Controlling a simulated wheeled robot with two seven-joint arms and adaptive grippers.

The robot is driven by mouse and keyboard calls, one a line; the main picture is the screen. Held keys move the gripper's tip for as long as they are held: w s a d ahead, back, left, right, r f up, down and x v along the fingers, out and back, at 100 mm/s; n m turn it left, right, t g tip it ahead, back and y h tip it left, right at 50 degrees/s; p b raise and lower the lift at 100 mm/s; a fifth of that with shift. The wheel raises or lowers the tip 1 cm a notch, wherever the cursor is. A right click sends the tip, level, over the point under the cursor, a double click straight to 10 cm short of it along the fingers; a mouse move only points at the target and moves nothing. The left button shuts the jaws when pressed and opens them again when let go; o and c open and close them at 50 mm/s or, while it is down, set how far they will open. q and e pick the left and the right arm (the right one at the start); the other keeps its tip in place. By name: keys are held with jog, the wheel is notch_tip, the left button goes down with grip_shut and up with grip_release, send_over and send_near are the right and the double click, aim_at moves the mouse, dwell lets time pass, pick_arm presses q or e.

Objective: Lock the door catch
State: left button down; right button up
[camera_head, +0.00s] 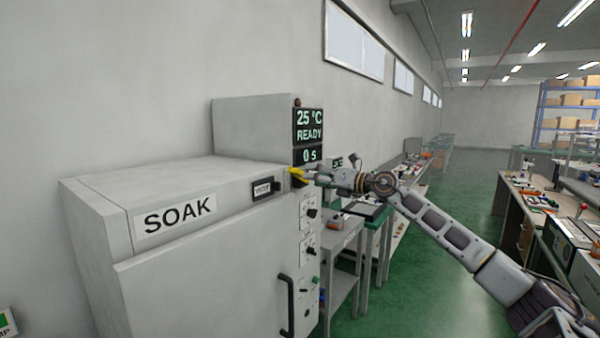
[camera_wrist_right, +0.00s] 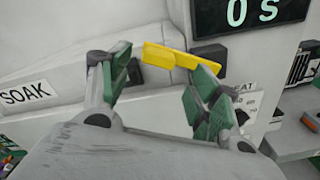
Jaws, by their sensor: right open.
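The door catch shows as a yellow lever (camera_head: 296,172) at the top right corner of the grey SOAK cabinet's door (camera_head: 200,270). In the right wrist view the yellow lever (camera_wrist_right: 170,56) lies roughly level beside a dark block (camera_wrist_right: 208,56). My right gripper (camera_head: 309,177) is at the catch, coming from the right. In the right wrist view its green-padded fingers (camera_wrist_right: 160,78) are apart, with the lever across the gap just beyond the tips; whether they touch it I cannot tell. The door looks closed. My left gripper is not in view.
A display (camera_head: 309,125) reading 25 °C READY and 0 s stands above a panel of knobs (camera_head: 308,245). A black door handle (camera_head: 287,305) sticks out lower down. Workbenches (camera_head: 345,250) stand behind my right arm. Green floor (camera_head: 440,270) is open to the right.

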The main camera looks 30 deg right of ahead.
aim_at(302, 174)
jog(key=shift+w+a+r+p, duration=0.15)
jog(key=shift+w+a+p, duration=0.2)
jog(key=shift+w, duration=0.3)
jog(key=shift+w+a+p, duration=0.25)
jog(key=shift+w+p, duration=0.15)
jog(key=shift+w, duration=0.3)
jog(key=shift+p+x, duration=0.45)
jog(key=shift+x, duration=0.65)
jog(key=shift+w+a, duration=0.25)
jog(key=shift+w, duration=0.3)
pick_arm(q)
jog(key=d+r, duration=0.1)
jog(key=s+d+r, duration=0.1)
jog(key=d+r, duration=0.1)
pick_arm(e)
jog(key=shift+w, duration=0.1)
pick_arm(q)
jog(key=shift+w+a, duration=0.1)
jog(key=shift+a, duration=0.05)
pick_arm(e)
jog(key=shift+c, duration=0.5)
grip_shut()
